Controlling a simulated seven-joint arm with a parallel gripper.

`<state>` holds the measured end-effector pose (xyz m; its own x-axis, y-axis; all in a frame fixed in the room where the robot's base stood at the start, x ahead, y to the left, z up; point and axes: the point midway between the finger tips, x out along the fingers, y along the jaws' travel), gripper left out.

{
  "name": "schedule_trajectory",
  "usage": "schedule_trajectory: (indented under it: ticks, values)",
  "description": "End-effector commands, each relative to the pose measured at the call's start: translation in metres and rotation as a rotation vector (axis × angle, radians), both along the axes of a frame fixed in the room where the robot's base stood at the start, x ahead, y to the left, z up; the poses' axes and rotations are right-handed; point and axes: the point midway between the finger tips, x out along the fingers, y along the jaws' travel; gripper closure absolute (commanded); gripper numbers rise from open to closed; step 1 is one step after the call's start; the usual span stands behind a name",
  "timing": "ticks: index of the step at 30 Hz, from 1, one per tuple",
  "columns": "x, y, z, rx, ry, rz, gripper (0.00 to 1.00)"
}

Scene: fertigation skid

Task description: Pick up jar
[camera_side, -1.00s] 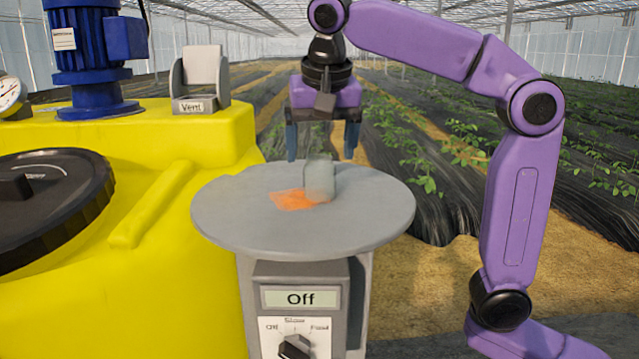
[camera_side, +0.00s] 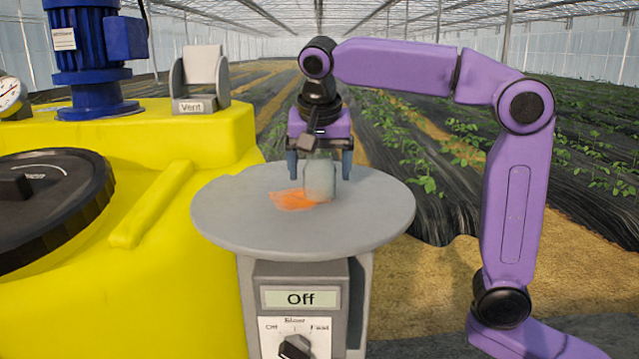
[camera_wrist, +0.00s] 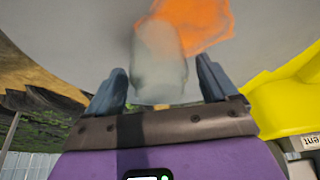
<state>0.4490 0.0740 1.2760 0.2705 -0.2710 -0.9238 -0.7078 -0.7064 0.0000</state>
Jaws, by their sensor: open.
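The jar (camera_side: 320,181) is a small, translucent grey-green vessel standing upright on a round grey table (camera_side: 235,215). An orange patch (camera_side: 293,200) lies on the table top at the jar's left. My gripper (camera_side: 319,174) is open and low, with one finger on each side of the jar in the side view. In the wrist view the jar (camera_wrist: 160,62) sits between and just ahead of the two fingertips of my gripper (camera_wrist: 160,78). A gap shows on each side of it. The orange patch (camera_wrist: 195,22) shows behind it.
A yellow tank (camera_side: 170,250) with a black lid (camera_side: 50,205), a blue motor (camera_side: 90,50) and a grey part labelled Vent (camera_side: 200,80) stands at the left. A control box reading Off (camera_side: 300,298) is below the table top. The rest of the table top is clear.

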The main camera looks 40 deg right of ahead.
Motion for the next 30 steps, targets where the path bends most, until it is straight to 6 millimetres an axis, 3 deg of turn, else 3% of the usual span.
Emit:
schedule_trajectory:
  ticks: [10,15,30]
  values:
    - [0.0015,-0.0014,-0.0057,0.0,0.0,0.001,0.17]
    - [0.0015,-0.0013,-0.0056,0.0,0.0,0.001,0.7]
    - [0.0021,-0.001,0.0017,0.001,-0.003,0.001,0.71]
